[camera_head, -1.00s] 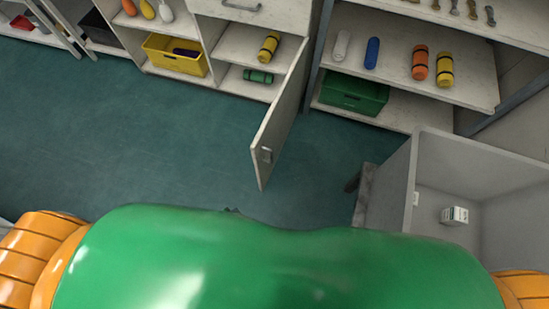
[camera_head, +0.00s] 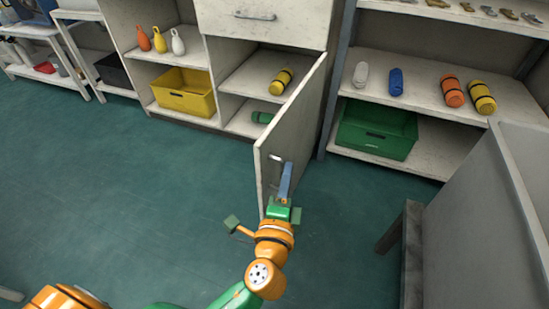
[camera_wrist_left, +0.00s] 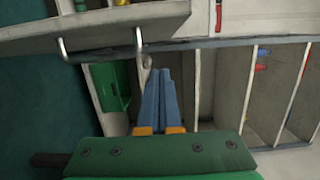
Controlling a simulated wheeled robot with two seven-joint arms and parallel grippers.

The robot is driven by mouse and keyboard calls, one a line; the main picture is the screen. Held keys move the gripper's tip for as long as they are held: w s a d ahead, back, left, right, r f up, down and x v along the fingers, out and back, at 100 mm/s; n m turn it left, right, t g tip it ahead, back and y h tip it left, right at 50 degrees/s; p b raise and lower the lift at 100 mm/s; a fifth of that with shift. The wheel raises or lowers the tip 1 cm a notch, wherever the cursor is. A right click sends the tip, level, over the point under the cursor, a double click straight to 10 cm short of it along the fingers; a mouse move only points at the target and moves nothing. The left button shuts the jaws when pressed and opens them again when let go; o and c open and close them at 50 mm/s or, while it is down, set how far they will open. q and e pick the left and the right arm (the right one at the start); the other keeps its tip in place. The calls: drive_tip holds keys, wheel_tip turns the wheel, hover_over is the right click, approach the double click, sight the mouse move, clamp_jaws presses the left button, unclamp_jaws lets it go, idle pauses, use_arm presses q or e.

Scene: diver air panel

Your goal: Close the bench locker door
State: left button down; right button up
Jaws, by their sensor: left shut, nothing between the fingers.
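The bench locker door (camera_head: 305,105) stands open in the head view, swung out from the cabinet below the drawer. Its handle (camera_head: 275,157) is a small pale piece near the free edge. My left gripper (camera_head: 287,168) is at the free end of the door, in front of the face turned to the right. Its blue fingers are together and empty, pointing toward the cabinet. I cannot tell whether they touch the door. The closed fingers also show in the left wrist view (camera_wrist_left: 160,75). The locker opening (camera_head: 262,85) shows a yellow roll (camera_head: 281,81) and a green roll (camera_head: 262,117). My right gripper is not in view.
A shelf unit (camera_head: 430,75) with a green crate (camera_head: 377,130) stands right of the door. A grey box-like unit (camera_head: 470,230) stands at the lower right. A yellow bin (camera_head: 185,91) sits on the left shelves. The floor (camera_head: 130,190) left of the door is clear.

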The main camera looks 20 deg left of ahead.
sight(273, 156)
use_arm(q)
drive_tip(key=w+a, duration=0.1)
drive_tip(key=w, duration=0.1)
drive_tip(key=w+a, duration=0.2)
drive_tip(key=shift+w+a, duration=0.1)
drive_tip(key=shift+a, duration=0.7)
drive_tip(key=shift+f, duration=0.1)
